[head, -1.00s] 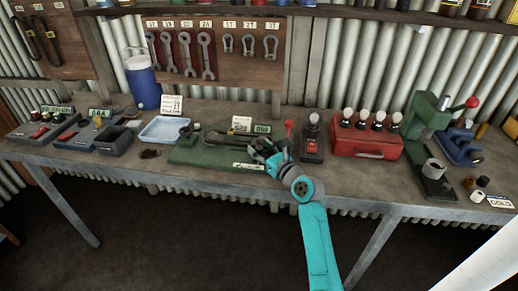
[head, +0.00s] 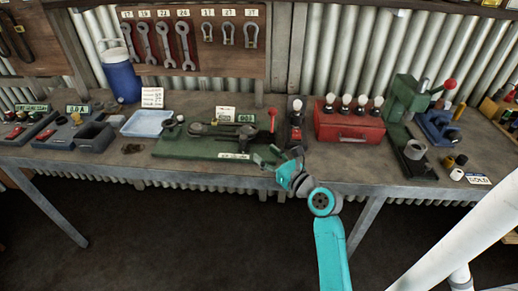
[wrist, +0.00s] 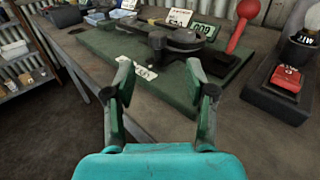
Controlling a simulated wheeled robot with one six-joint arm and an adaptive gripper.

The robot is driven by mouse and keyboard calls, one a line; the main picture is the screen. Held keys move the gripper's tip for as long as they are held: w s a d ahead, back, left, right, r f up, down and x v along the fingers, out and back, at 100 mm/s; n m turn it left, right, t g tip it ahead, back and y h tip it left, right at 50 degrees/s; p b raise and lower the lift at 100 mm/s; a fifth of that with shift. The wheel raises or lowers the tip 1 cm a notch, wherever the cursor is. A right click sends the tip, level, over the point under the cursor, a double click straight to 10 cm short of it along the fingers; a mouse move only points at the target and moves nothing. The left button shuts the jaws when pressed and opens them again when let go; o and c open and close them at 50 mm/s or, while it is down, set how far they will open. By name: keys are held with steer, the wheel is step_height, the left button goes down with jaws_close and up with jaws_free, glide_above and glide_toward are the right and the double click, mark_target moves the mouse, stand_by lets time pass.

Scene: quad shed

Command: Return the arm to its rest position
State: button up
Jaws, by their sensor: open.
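My gripper (head: 277,160) is at the end of my teal arm, by the front edge of the workbench (head: 350,178). In the wrist view my gripper (wrist: 165,85) is open, with nothing between its fingers. Beyond the fingertips lies a green board (wrist: 150,75) with a dark metal tool on it and a red-knobbed lever (wrist: 240,25). In the head view the green board (head: 185,148) lies behind and to the left of my gripper. My gripper looks apart from the board, though the gap is hard to judge.
A red box (head: 345,127) with several pale-knobbed items stands behind my arm. A green press (head: 408,100) stands to the right. A blue tray (head: 147,123), a blue jug (head: 121,75) and dark bins are to the left. The floor before the bench is clear.

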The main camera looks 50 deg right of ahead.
steer(key=shift+s, duration=0.4)
stand_by(0.3)
steer(key=s+a+f+n+g+h, duration=0.1)
steer(key=s+a+f+n+g, duration=0.1)
steer(key=s+a+f+n, duration=0.6)
steer(key=s+a+f+n+g, duration=0.1)
steer(key=s+a+f+n, duration=0.6)
steer(key=a, duration=0.3)
steer(key=s+a+r+n+y, duration=0.1)
steer(key=s+a+r+n, duration=0.1)
steer(key=s+n, duration=0.4)
steer(key=s+a+r+n+y, duration=0.1)
steer(key=s+a+r+n, duration=0.1)
steer(key=s+a+n, duration=0.2)
steer(key=s+a+r+n+y, duration=0.1)
steer(key=s+a+r+n, duration=0.1)
steer(key=s+n, duration=0.8)
steer(key=shift+s+a+n, duration=0.25)
steer(key=shift+a+n, duration=0.55)
steer(key=shift+n, duration=0.4)
steer(key=shift+r, duration=0.1)
steer(key=shift+c, duration=0.2)
